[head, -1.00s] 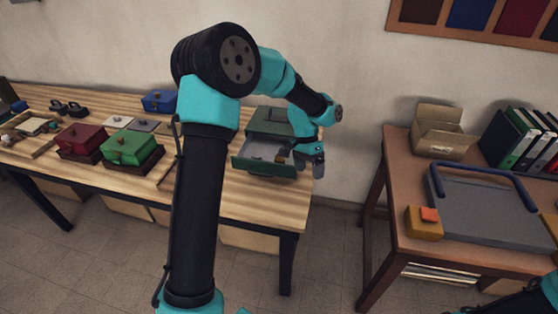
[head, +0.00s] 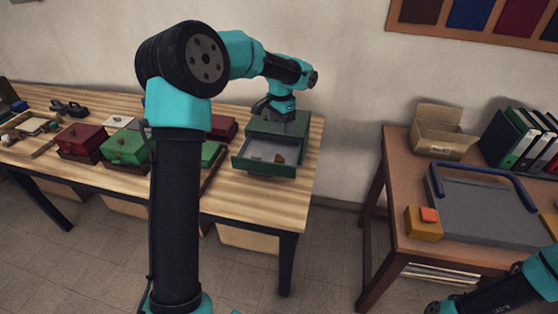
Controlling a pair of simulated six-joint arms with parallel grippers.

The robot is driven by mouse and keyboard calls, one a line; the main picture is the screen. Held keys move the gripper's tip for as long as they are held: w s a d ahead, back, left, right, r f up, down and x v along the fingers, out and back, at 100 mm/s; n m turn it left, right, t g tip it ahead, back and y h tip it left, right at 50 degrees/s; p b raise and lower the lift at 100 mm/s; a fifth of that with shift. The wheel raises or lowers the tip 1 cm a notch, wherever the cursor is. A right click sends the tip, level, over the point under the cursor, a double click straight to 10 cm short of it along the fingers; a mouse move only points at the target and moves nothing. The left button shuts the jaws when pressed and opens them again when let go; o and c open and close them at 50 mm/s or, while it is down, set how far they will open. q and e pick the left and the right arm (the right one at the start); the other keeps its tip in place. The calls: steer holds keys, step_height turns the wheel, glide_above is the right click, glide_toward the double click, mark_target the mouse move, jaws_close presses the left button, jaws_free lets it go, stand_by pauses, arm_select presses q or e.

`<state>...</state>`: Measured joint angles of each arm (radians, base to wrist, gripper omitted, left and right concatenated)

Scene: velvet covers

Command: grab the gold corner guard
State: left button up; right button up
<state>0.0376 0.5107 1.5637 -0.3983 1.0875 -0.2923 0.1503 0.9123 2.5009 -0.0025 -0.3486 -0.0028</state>
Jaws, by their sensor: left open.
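A small brownish-gold piece (head: 280,158), which looks like the corner guard, lies in the open drawer (head: 264,170) of a green cabinet (head: 282,124) on the wooden table. It is too small to make out its exact shape. A paler small item (head: 256,157) lies to its left in the drawer. My left gripper (head: 288,122) is open and points down over the cabinet's top, behind and above the drawer, apart from the gold piece. Its fingers are small and partly unclear. My right arm shows at the lower right, but its gripper is out of view.
Red and green boxes (head: 124,147) stand on the table to the left, partly hidden by my left arm. A brown table (head: 395,205) at right holds a carton (head: 443,131), binders, a grey board and a yellow block (head: 423,224). A gap separates the tables.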

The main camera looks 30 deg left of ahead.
arm_select(q)
glide_above(280, 157)
step_height(280, 157, down, 10)
steer(key=shift+d, duration=0.1)
stand_by(0.4)
steer(key=shift+s+f, duration=0.1)
steer(key=shift+f, duration=2.5)
steer(key=shift+c, duration=0.2)
steer(key=c, duration=1)
steer(key=shift+o, duration=0.2)
steer(key=shift+r, duration=0.15)
step_height(280, 157, up, 10)
